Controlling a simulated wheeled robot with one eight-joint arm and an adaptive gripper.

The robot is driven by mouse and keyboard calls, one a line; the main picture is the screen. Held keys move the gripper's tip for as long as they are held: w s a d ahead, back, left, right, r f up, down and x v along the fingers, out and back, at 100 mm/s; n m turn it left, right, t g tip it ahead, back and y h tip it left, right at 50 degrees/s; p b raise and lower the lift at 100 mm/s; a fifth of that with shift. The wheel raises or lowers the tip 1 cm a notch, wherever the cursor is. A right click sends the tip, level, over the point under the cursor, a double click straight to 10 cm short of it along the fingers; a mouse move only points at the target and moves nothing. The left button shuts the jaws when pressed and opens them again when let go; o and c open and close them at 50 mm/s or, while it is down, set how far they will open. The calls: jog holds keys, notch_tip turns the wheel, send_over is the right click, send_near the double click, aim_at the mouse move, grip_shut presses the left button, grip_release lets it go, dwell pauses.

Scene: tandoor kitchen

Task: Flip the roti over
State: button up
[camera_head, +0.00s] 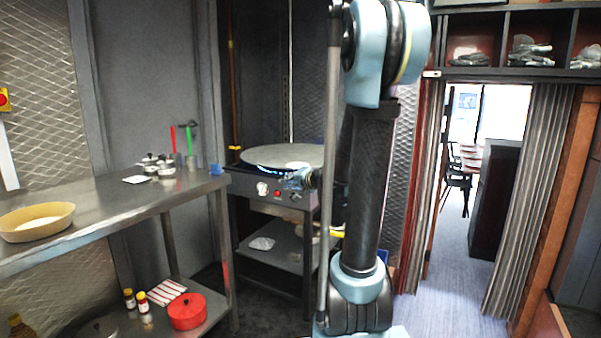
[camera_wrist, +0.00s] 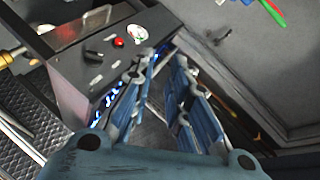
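A wide round griddle (camera_head: 270,153) sits on a burner stand at the back middle in the head view. A small pale patch (camera_head: 297,164) shows near its front edge; I cannot tell whether it is a roti. No roti can be made out clearly in either view. My gripper (camera_wrist: 162,66) is open and empty in the wrist view, its two blue-grey fingers apart. It is close to the burner's front panel (camera_wrist: 95,62), and in the head view it shows small beside the stove front, partly hidden by my arm.
A steel table (camera_head: 110,205) on the left holds a shallow tan bowl (camera_head: 37,236) and small pots (camera_head: 166,170). The lower shelf holds a red pot (camera_head: 187,312). Blue flames show under the griddle. A doorway with open floor (camera_head: 450,262) is at right.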

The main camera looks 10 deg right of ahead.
jog(key=w+d+m+t+h, duration=0.1)
jog(key=w+d+m+t, duration=0.25)
jog(key=w, duration=0.35)
jog(key=m+t+h, duration=0.2)
jog(key=m+h, duration=0.1)
jog(key=m, duration=0.3)
send_near(297, 165)
jog(key=shift+w+a+r+n+g, duration=0.1)
jog(key=shift+w+n+g, duration=0.05)
jog(key=shift+w, duration=0.6)
jog(key=shift+w+r+n+g, duration=0.1)
jog(key=shift+w, duration=0.7)
grip_shut()
jog(key=shift+r, duration=1.25)
